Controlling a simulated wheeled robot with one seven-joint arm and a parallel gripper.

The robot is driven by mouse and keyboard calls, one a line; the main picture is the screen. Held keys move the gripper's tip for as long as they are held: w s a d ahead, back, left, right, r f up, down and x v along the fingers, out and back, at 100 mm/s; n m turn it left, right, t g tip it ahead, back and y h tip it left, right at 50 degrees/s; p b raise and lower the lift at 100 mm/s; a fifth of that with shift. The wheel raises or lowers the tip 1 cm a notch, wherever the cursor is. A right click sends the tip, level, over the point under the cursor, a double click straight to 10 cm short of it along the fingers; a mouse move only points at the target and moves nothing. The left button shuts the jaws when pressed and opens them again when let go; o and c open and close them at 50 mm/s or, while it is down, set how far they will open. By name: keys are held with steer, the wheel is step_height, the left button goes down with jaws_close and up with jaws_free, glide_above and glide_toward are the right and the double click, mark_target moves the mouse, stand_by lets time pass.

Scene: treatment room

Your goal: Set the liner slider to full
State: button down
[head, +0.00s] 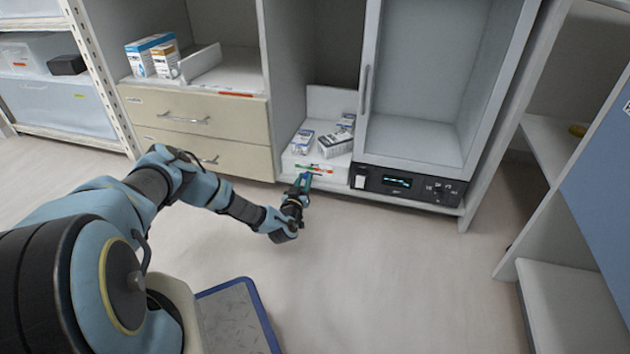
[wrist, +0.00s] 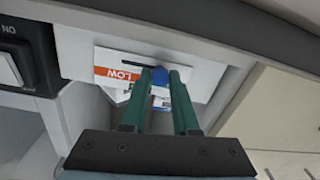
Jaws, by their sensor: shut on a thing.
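LOW and the visible slot are left of the slider in this view. The fingers cover part of the plate, so the slider's exact setting cannot be read. In the head view my gripper (head: 305,182) is at the front of the low bay, below a small red and green strip (head: 318,168).
In the head view, a dark control panel (head: 410,186) under the glass-door cabinet is to the right, small boxes (head: 338,137) are behind, and drawers (head: 200,117) are left. The floor in front is clear.

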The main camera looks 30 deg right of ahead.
steer(key=shift+w+a, duration=0.35)
steer(key=shift+a, duration=0.05)
steer(key=c, duration=0.7)
jaws_free()
steer(key=shift+s, duration=0.1)
steer(key=shift+p+v, duration=2.3)
steer(key=shift+v, duration=3)
